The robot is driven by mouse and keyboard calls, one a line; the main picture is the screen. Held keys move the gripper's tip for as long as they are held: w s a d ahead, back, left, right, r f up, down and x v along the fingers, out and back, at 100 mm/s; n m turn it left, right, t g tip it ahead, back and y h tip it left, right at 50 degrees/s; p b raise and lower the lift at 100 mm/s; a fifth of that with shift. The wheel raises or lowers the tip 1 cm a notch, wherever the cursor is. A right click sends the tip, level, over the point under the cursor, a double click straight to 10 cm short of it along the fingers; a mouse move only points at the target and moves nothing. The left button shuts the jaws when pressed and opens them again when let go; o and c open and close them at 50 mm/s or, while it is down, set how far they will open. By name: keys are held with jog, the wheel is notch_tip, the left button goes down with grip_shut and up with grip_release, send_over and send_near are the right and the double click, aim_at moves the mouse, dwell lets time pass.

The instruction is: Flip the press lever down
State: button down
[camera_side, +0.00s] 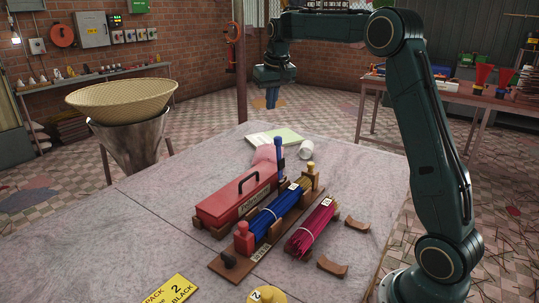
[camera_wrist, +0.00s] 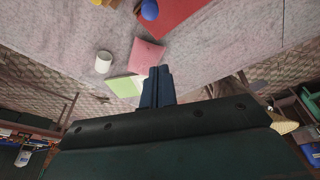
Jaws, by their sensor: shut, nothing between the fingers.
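A blue upright rod with a rounded top, which looks like the press lever (camera_side: 279,148), stands at the back end of the red box (camera_side: 235,203) in the side view. In the wrist view the lever's rounded blue top (camera_wrist: 149,9) shows at the upper edge beside the red box (camera_wrist: 186,14). My gripper (camera_side: 271,104) is high above the far side of the table, well behind the lever and apart from it. Its blue fingers (camera_wrist: 157,84) are closed together and empty. The lever's foot is partly hidden behind the box and bundles.
A blue bundle (camera_side: 275,214) lies on a wooden rack beside the red box, and a magenta bundle (camera_side: 311,228) lies to its right. The table's left part is clear.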

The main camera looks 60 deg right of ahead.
jog(key=shift+f, duration=0.1)
dwell(0.3)
notch_tip(320, 180, down, 9)
jog(key=s, duration=0.1)
jog(key=shift+s+a, duration=0.15)
dwell(0.9)
jog(key=shift+f, duration=0.1)
jog(key=shift+s, duration=0.2)
dwell(0.4)
